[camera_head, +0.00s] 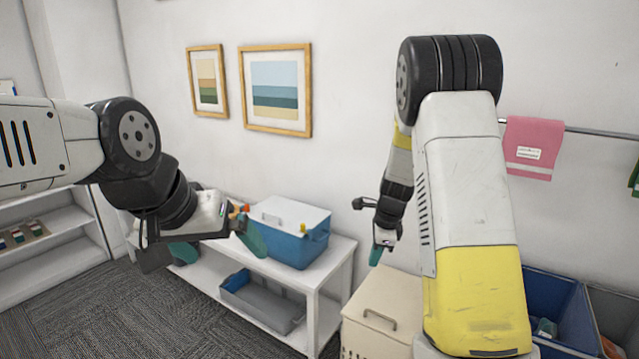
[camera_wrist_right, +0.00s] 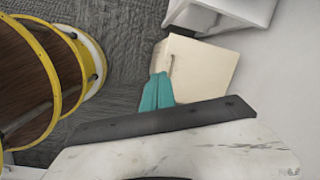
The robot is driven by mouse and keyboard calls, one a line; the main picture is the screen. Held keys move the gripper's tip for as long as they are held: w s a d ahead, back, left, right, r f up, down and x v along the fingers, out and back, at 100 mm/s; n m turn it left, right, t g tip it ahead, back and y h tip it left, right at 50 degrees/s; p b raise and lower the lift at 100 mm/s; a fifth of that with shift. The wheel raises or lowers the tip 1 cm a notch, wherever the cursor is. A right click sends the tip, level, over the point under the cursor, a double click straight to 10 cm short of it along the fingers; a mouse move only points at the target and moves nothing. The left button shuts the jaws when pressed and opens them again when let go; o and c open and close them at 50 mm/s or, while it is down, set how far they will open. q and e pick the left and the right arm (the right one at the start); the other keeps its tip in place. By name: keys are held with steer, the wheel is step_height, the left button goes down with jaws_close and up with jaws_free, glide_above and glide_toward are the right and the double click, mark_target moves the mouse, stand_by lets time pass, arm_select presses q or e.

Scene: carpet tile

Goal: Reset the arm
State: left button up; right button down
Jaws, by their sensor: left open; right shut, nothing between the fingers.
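My left arm comes in from the left, and its left gripper (camera_head: 218,247) has two teal fingers spread wide apart with nothing between them. It shows in front of the white bench and its blue-and-white cooler box. My right arm rises at the right and bends over, with its forearm reaching away toward the wall. Its right gripper (camera_head: 376,254) hangs downward, small and partly turned away, above the cream lidded hamper. In the right wrist view the teal fingers (camera_wrist_right: 157,92) lie together, empty, with the hamper beyond them.
The cooler box (camera_head: 283,230) stands on the white bench (camera_head: 325,272), with a grey bin (camera_head: 262,300) on its lower shelf. The cream hamper (camera_head: 385,303) stands right of the bench. A blue bin (camera_head: 560,300) is further right. A pink towel (camera_head: 533,147) hangs from a wall rail.

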steer(key=s+a+r+n+t+y, duration=0.25)
steer(key=s+r+n, duration=0.8)
steer(key=r, duration=0.55)
steer(key=s+r+n+h, duration=0.1)
steer(key=s+r+n, duration=0.2)
steer(key=s, duration=0.5)
steer(key=s+r+n+t, duration=0.1)
steer(key=s+r+n, duration=0.2)
steer(key=s+n, duration=0.3)
steer(key=shift+s+r+h, duration=0.15)
steer(key=shift+s+h, duration=0.2)
steer(key=shift+s, duration=1.1)
steer(key=shift+n+t, duration=0.25)
